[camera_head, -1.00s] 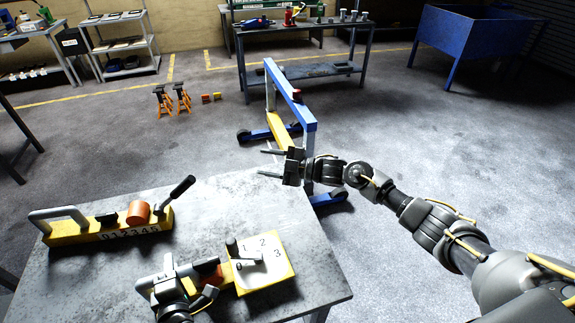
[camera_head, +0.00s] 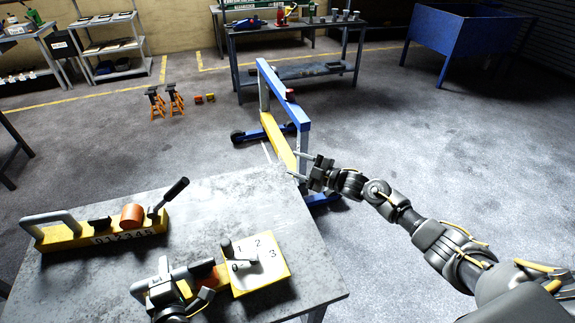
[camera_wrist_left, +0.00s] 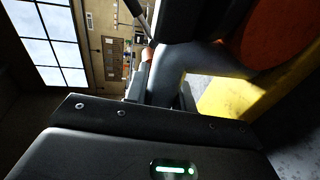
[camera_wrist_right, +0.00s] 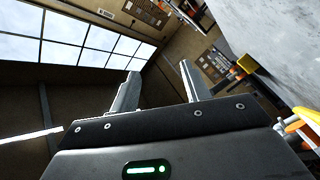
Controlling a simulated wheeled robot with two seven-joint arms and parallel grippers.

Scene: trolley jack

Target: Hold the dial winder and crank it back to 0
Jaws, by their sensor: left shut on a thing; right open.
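The dial winder (camera_head: 275,276) lies on the near table, with a yellow body, an orange part and a white dial plate marked with numbers. Its small crank, with a grey arm and a black knob (camera_head: 226,248), sits over the dial's left side beside the 0. My left gripper (camera_head: 168,284) is shut on the winder's left end; the grip itself is mostly hidden. In the left wrist view the winder's yellow body (camera_wrist_left: 232,97) and orange part fill the right side. My right gripper (camera_head: 299,165) is open and empty, beyond the table's far right edge; its parted fingers show in the right wrist view (camera_wrist_right: 158,92).
A second yellow device (camera_head: 72,235) with a grey handle, orange drum and black lever lies at the table's (camera_head: 200,212) left. A blue and yellow wheeled frame (camera_head: 300,115) stands on the floor behind my right gripper. Open floor lies to the right.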

